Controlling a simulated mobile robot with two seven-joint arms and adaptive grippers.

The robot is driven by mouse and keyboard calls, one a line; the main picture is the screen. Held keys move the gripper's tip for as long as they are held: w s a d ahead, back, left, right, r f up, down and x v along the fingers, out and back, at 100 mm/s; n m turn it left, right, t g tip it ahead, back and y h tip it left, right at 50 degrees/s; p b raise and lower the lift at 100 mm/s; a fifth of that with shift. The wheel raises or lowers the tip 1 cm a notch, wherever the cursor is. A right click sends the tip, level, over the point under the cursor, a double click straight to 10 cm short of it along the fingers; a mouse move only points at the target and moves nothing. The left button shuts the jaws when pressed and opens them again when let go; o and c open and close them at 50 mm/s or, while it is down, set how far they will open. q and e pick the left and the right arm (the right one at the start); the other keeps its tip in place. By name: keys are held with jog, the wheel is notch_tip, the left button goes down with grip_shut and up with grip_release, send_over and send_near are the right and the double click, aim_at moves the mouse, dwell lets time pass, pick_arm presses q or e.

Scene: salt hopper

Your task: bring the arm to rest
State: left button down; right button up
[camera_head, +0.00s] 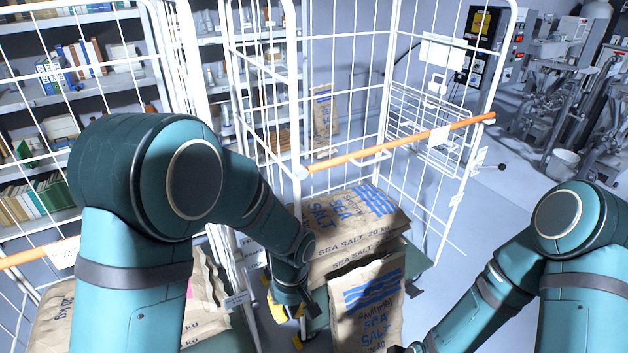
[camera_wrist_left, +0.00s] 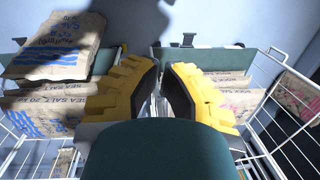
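My left arm reaches down across the middle of the head view. Its gripper (camera_head: 284,308) is low, left of the upright salt sack (camera_head: 366,305), partly hidden by my own wrist. In the left wrist view its yellow fingers with dark pads (camera_wrist_left: 160,72) are apart, with only grey floor between them. It is open and empty. My right arm is at the lower right. Its wrist runs to the bottom edge, and only a dark bit of the hand may show there, so the finger state is unclear.
Stacked salt sacks (camera_head: 358,222) lie in the wire cage cart, under its orange bar (camera_head: 400,144). A second cage cart on the left holds more sacks (camera_head: 203,300). Shelves stand behind, machinery (camera_head: 575,90) at the right. Clear floor (camera_head: 505,225) lies right of the cart.

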pick_arm(q)
jog(key=s+f+m+t+h+b, duration=0.1)
jog(key=s+f+h+b, duration=0.1)
jog(key=f, duration=0.7)
jog(key=s+a+f+m+t+h+b, duration=0.1)
jog(key=s+f+m+t+h+b, duration=0.1)
jog(key=s+f+b, duration=0.2)
jog(key=s+f, duration=0.3)
jog(key=f, duration=0.3)
jog(key=shift+f+m+h, duration=0.3)
jog(key=shift+h, duration=0.1)
